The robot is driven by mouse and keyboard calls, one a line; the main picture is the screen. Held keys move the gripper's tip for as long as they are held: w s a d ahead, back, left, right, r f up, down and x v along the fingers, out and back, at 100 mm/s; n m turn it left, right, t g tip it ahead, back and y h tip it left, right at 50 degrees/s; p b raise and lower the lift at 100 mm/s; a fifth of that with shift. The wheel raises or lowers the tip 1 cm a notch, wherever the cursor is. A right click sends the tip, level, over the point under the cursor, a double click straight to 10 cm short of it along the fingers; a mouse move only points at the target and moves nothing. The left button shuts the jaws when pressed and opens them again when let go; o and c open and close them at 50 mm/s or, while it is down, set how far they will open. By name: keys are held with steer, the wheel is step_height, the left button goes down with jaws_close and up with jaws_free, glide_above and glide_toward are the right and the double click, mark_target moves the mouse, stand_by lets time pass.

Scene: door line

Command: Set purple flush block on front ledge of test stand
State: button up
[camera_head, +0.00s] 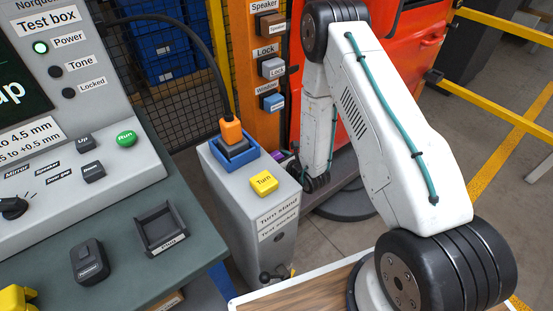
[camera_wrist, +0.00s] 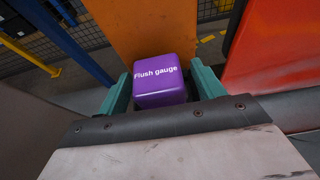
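The purple block (camera_wrist: 159,82), labelled "Flush gauge", sits between the two teal fingers of my gripper (camera_wrist: 163,88) in the wrist view. The fingers lie close against its left and right sides, and its lower end is hidden by the dark gripper body. In the head view a small purple patch (camera_head: 281,156) shows behind the grey stand, beside my gripper (camera_head: 295,172), which is mostly hidden there. I cannot make out a front ledge for the block.
On the stand are a yellow Turn button (camera_head: 264,182) and an orange plug (camera_head: 231,131) in a blue socket, with a black cable. Behind are an orange panel (camera_head: 266,98) with switches and a red door (camera_head: 390,60). The test box (camera_head: 70,110) stands left.

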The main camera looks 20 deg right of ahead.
steer(key=shift+r, duration=0.1)
steer(key=shift+s+d+r, duration=0.1)
steer(key=shift+s+r, duration=0.05)
steer(key=shift+s, duration=0.05)
steer(key=v, duration=1.1)
steer(key=shift+s, duration=0.25)
steer(key=shift+r, duration=0.1)
